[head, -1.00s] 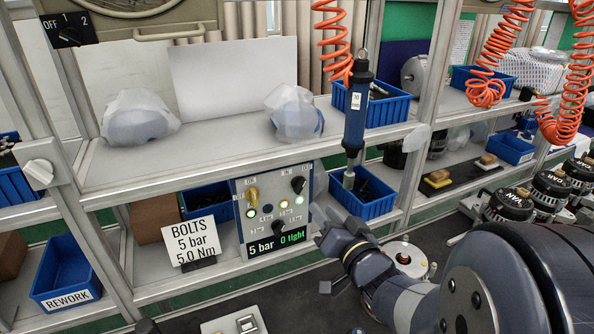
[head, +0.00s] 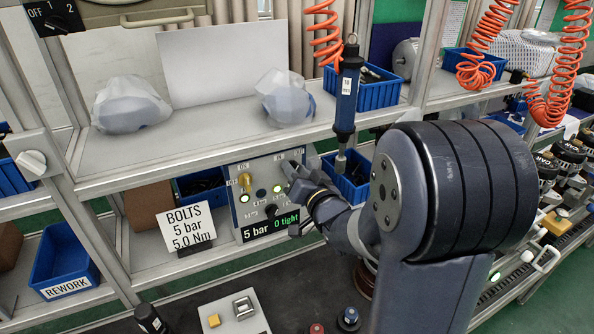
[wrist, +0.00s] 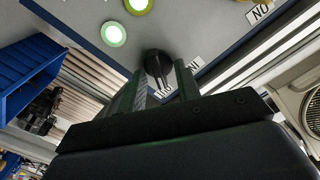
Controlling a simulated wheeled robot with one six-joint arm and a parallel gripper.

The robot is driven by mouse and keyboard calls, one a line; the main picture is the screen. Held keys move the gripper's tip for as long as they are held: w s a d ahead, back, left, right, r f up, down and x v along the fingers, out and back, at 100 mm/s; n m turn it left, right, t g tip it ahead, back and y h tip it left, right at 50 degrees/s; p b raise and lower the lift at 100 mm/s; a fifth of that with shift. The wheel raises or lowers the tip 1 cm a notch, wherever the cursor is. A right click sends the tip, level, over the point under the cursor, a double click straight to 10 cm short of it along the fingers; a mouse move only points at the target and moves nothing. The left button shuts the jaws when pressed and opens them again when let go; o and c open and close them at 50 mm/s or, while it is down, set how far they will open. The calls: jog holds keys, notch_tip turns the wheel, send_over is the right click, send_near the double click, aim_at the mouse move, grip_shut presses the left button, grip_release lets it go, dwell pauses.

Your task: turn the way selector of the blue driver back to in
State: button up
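The blue driver (head: 346,95) hangs upright in front of the shelf in the head view. Its control panel (head: 236,218) stands on the lower shelf, with a display reading 5 bar and 0 tight. The way selector, a black knob (wrist: 157,63), shows in the wrist view with an IN label (wrist: 195,63) beside it; a second label is partly hidden by my gripper. My gripper (wrist: 163,80) is open, its fingers on either side of the knob; I cannot tell if they touch it. In the head view, my gripper (head: 298,178) covers the panel's upper right, hiding the knob.
A BOLTS sign (head: 188,226) stands left of the panel. A blue bin (head: 352,180) sits to its right, below the driver. A blue REWORK bin (head: 64,262) is at lower left. The shelf edge above the panel is close to my gripper.

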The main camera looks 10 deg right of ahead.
jog(key=shift+c, duration=0.2)
grip_shut()
jog(key=shift+n+b, duration=0.3)
jog(key=shift+b, duration=0.15)
jog(key=shift+s+a+n+b, duration=0.1)
jog(key=shift+a+n+b, duration=0.1)
jog(key=shift+n+b, duration=2.65)
jog(key=shift+a+n+b, duration=0.15)
jog(key=shift+n+b, duration=2.7)
